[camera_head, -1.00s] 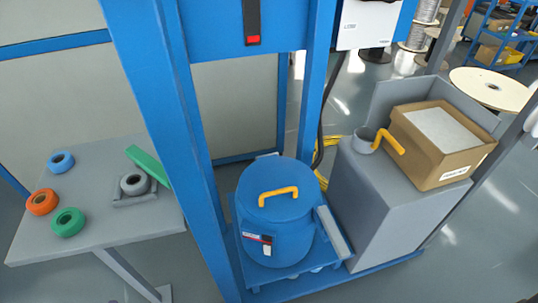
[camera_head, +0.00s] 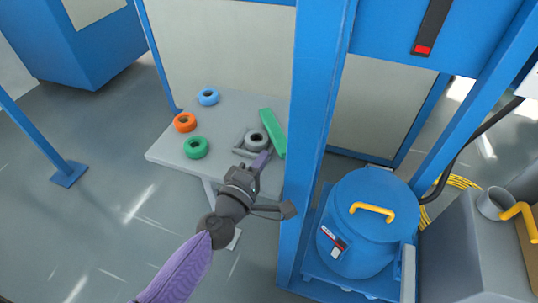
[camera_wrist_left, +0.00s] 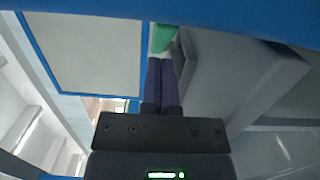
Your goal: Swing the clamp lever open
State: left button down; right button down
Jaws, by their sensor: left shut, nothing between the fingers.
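A green bar (camera_head: 272,133) stands at the right edge of the small grey table, beside a grey ring (camera_head: 257,139) in a grey holder. No part is plainly marked as the clamp lever; I cannot tell whether the green bar is it. My left gripper (camera_head: 261,160) is just in front of the holder, its purple fingers shut and empty. In the left wrist view the shut fingers (camera_wrist_left: 163,82) point at the green bar (camera_wrist_left: 162,38), which shows just beyond their tips. I cannot tell whether they touch anything. My right gripper is not in view.
Blue, orange and green rings lie on the grey table (camera_head: 228,103). A blue post (camera_head: 318,130) rises just right of the table. A dark strip with a red end (camera_head: 432,25) hangs above.

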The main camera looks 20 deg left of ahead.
aim_at(280, 154)
pick_arm(q)
jog(key=shift+w+d, duration=0.5)
jog(key=shift+d, duration=0.2)
jog(key=shift+w+d+n+y, duration=0.2)
jog(key=shift+d+n+y, duration=0.25)
jog(key=shift+y, duration=0.15)
jog(key=shift+w+d+n+y, duration=0.2)
jog(key=shift+d+n+y, duration=0.2)
jog(key=shift+y, duration=0.2)
